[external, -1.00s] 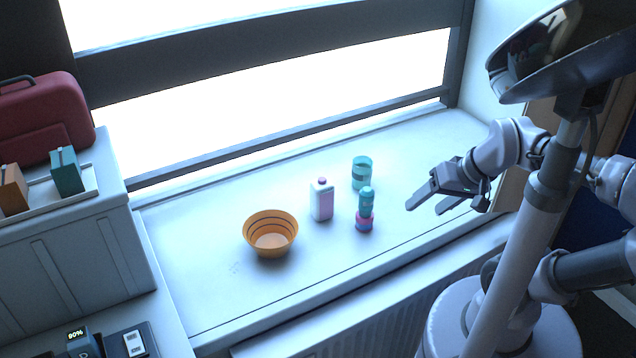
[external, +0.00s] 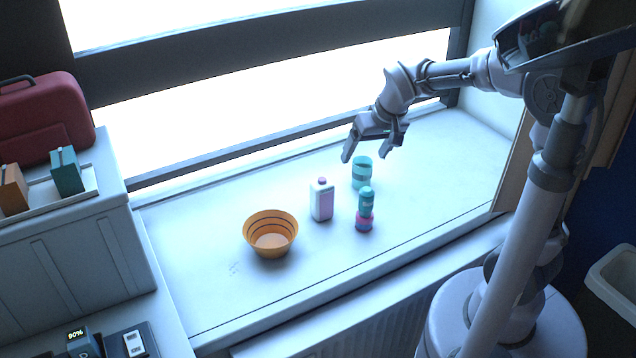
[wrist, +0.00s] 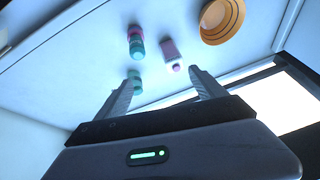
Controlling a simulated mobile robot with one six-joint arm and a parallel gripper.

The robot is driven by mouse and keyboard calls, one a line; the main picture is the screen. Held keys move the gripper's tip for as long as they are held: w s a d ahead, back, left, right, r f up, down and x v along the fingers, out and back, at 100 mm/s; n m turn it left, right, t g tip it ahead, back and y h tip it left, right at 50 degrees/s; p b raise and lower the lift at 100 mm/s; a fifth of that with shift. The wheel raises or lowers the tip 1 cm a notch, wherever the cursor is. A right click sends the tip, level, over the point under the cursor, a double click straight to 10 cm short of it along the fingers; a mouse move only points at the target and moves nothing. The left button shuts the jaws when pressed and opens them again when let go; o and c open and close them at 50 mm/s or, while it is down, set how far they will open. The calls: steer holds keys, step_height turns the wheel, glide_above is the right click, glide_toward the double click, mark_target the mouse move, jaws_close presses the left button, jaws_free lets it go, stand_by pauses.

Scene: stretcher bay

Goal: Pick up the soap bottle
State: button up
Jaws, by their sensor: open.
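A white bottle with a pink side and a purple cap, which looks like the soap bottle (external: 321,202), stands upright on the windowsill. It also shows in the wrist view (wrist: 170,50), ahead of and between my fingertips. My gripper (external: 367,151) is open and empty, above the back of the sill. It is up and to the right of the bottle in the external view. Both fingers of my gripper (wrist: 164,82) show apart in the wrist view. A teal and pink bottle-shaped item (external: 364,210) stands right of the white bottle.
A teal cup (external: 361,174) stands behind the teal and pink item, near the gripper; my left finger partly covers it in the wrist view. An orange bowl (external: 270,235) sits left of the white bottle. The window frame (external: 270,68) bounds the back. The sill's right part is clear.

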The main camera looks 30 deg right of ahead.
steer(key=n, duration=0.1)
glide_toward(324, 180)
steer(key=shift+h, duration=0.3)
steer(key=b+x, duration=0.1)
steer(key=x, duration=0.2)
steer(key=b+x, duration=0.1)
steer(key=x, duration=0.3)
steer(key=b+x, duration=0.1)
steer(key=x, duration=0.3)
steer(key=shift+a+f, duration=0.1)
steer(key=shift+a, duration=0.15)
steer(key=x, duration=0.1)
steer(key=b+x, duration=0.1)
steer(key=x, duration=0.1)
steer(key=b+x, duration=0.1)
steer(key=x, duration=0.1)
steer(key=shift+s+f, duration=0.15)
steer(key=shift+s, duration=0.2)
steer(key=shift+w+f+b, duration=0.2)
steer(key=shift+f+b, duration=0.05)
steer(key=shift+b, duration=0.05)
steer(key=shift+s+r, duration=0.1)
steer(key=shift+r, duration=0.1)
steer(key=shift+c, duration=0.4)
jaws_close()
